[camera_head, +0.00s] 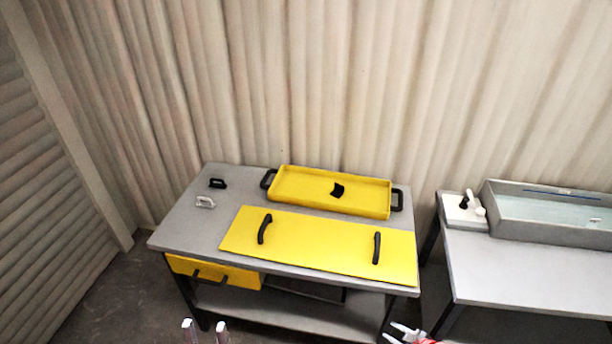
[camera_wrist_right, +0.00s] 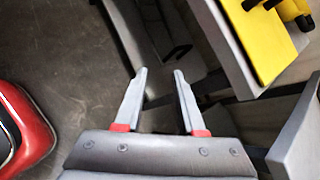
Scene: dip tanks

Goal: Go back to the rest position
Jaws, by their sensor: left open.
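My left gripper (camera_head: 205,328) shows at the bottom edge of the head view, in front of the grey table. Its two fingertips are apart with nothing between them. My right gripper (camera_head: 404,335) is at the bottom edge, near the table's front right leg. In the right wrist view its fingers (camera_wrist_right: 161,72) are apart and empty, above the floor and the table's lower frame. Both grippers are clear of the things on the table. Most of both arms is out of the head view.
The grey table (camera_head: 185,222) carries a yellow tray (camera_head: 300,189) with a black piece in it, a yellow lid (camera_head: 318,246) with two black handles, and small black (camera_head: 217,183) and white (camera_head: 205,202) pieces. A yellow drawer (camera_head: 235,276) is below. A tank (camera_head: 540,230) stands right.

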